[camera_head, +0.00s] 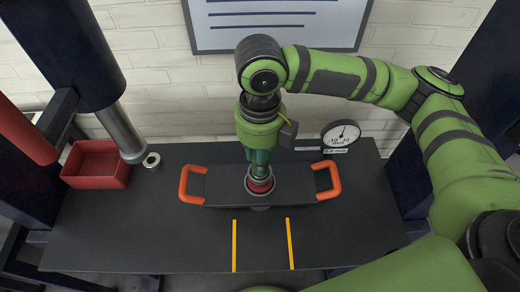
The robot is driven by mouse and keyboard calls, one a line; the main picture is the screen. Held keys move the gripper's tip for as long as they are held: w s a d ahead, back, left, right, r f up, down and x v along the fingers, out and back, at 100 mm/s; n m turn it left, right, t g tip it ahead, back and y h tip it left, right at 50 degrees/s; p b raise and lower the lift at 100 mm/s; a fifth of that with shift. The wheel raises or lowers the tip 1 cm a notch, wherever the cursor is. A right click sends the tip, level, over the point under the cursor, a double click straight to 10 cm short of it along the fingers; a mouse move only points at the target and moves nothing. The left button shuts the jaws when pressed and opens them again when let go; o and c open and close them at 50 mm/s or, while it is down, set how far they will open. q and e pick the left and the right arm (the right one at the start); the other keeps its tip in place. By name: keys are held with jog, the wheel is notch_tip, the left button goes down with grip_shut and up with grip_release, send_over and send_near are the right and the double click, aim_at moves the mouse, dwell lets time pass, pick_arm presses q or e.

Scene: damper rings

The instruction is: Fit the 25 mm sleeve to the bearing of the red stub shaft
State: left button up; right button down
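The red stub shaft (260,186) stands upright in the middle of a dark block with two orange handles, with a grey rim around its foot. My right gripper (259,171) points straight down right over the stub shaft and hides its top. Its fingers are too small and too covered to tell whether they are open or shut, or whether they hold a sleeve. A pale metal ring (151,160) lies flat on the table at the left; its size cannot be read. My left gripper is not in view.
A red open bin (97,165) stands beside the ring. A steel rod (121,132) under a dark cylinder comes down close by. A dial gauge (341,134) stands at the back right. The table (150,235) is clear in front, with two yellow strips (234,245).

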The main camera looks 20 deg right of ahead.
jog(key=shift+f, duration=0.4)
jog(key=shift+f, duration=0.3)
dwell(0.5)
jog(key=c, duration=0.8)
grip_release()
notch_tip(320, 180, up, 12)
